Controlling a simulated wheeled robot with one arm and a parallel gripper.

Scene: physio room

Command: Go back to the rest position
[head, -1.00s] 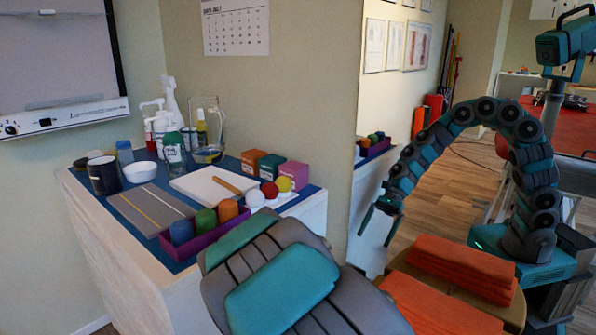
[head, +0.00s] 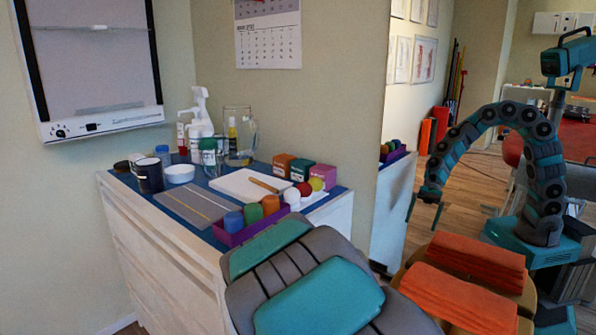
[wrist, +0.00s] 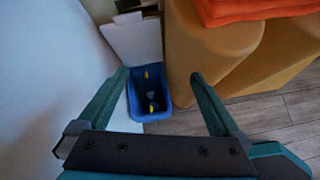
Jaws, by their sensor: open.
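My gripper (wrist: 160,88) is open and empty in the wrist view, its two teal fingers apart and pointing away from the camera. Beyond and below the fingers is a blue bin (wrist: 153,112) with small yellow things inside; nothing touches the fingers. In the head view, my grey and teal arm links fill the bottom middle. The gripper itself shows there only in the wall mirror, where my reflected arm arches over and the reflected gripper (head: 424,208) hangs pointing down with its fingers apart.
A white cabinet (head: 165,255) on the left carries bottles, a bowl (head: 180,173), a purple tray (head: 240,234) with coloured cylinders, boxes and balls. Orange towels (head: 458,298) lie on a round stool at lower right, also in the wrist view (wrist: 250,10). Wooden floor (wrist: 275,115) is bare beside it.

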